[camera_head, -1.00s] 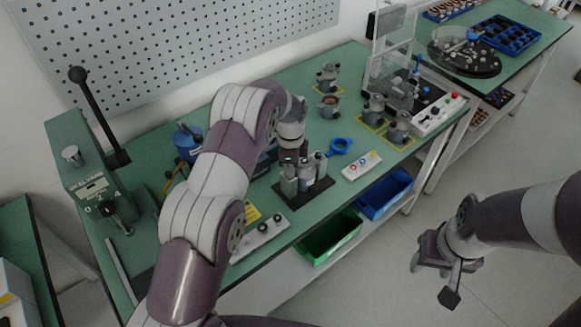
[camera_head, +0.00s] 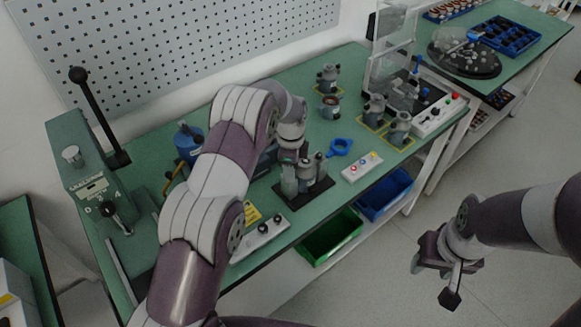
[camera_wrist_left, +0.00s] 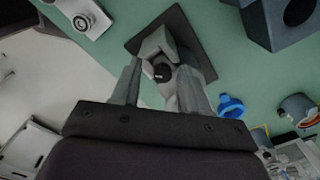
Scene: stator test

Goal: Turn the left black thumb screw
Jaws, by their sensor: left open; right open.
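A grey metal fixture stands on a black base plate (camera_head: 318,190) near the front edge of the green bench. In the left wrist view the plate (camera_wrist_left: 187,28) lies under the fixture (camera_wrist_left: 158,42). A black thumb screw (camera_wrist_left: 162,73) faces the wrist camera, between the fingers. My left gripper (camera_wrist_left: 160,78) is open, with one finger on each side of the screw; contact is not clear. In the head view my left gripper (camera_head: 302,178) is over the fixture, and the arm partly hides it. My right gripper (camera_head: 432,272) is open and empty, off the bench over the floor.
A blue ring tool (camera_head: 340,147) and a white button box (camera_head: 362,167) lie right of the fixture. Another button box (camera_head: 262,234) is at its left. Green (camera_head: 330,238) and blue (camera_head: 384,195) bins sit below the edge. A lever press (camera_head: 95,180) stands far left.

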